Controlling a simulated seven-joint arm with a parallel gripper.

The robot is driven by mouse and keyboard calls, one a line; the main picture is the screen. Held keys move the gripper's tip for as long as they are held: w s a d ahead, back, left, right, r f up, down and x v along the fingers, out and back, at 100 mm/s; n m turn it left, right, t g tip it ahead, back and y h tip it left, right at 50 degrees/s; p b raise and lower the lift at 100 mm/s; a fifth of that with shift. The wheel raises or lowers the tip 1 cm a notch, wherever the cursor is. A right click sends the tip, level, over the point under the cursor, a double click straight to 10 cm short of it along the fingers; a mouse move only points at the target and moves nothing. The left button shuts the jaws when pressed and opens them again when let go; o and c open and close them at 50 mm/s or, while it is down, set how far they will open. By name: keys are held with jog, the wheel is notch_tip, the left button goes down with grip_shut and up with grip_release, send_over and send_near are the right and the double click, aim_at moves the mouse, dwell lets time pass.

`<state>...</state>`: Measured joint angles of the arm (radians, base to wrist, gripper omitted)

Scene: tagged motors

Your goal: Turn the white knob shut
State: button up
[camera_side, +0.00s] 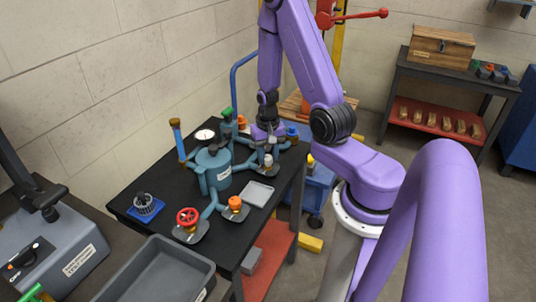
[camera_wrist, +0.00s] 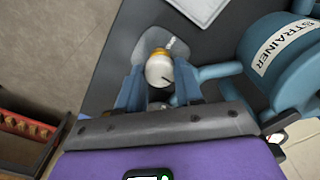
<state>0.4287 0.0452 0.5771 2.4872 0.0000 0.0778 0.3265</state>
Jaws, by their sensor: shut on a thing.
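The white knob (camera_wrist: 159,71) sits between the two fingers of my gripper (camera_wrist: 160,85) in the wrist view. It has a dark line on its face and a brass-coloured collar (camera_wrist: 159,52) behind it, on a grey base plate. My gripper is shut on the knob, with a finger on each side. In the side view the knob (camera_side: 268,160) shows small and pale below my gripper (camera_side: 267,150), at the right edge of the black table. The fingers partly hide the knob's sides.
A teal vessel labelled STRAINER (camera_wrist: 285,55) stands close by on the right in the wrist view, with pipes branching from it. A red handwheel (camera_side: 188,217), an orange knob (camera_side: 235,203) and a blue knob (camera_side: 292,132) sit around it. A flat grey tray (camera_side: 258,193) lies nearby.

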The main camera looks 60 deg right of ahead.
aim_at(268, 157)
jog(key=o, duration=1)
jog(key=shift+o, duration=0.2)
jog(key=shift+r, duration=0.1)
notch_tip(268, 157, up, 17)
jog(key=shift+r, duration=0.1)
